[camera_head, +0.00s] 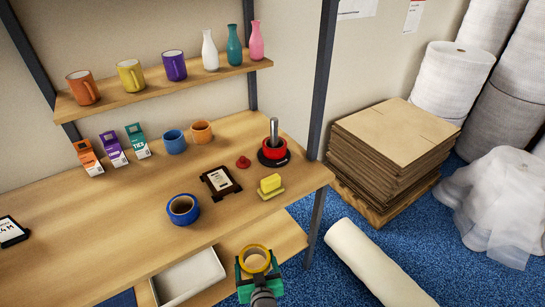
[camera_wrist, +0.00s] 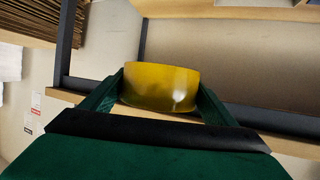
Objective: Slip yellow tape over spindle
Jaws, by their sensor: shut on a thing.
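The yellow tape roll (camera_head: 256,257) is held between the fingers of my green gripper (camera_head: 258,262), in front of the table's front edge. In the wrist view the yellow tape (camera_wrist: 162,86) fills the gap between both green fingers (camera_wrist: 160,95). The spindle (camera_head: 274,131) is a grey upright rod on a dark round base at the table's far right. A red tape roll (camera_head: 273,148) sits around the spindle's lower part. The gripper and yellow tape are well apart from the spindle.
A dark post (camera_head: 320,90) rises right of the spindle.

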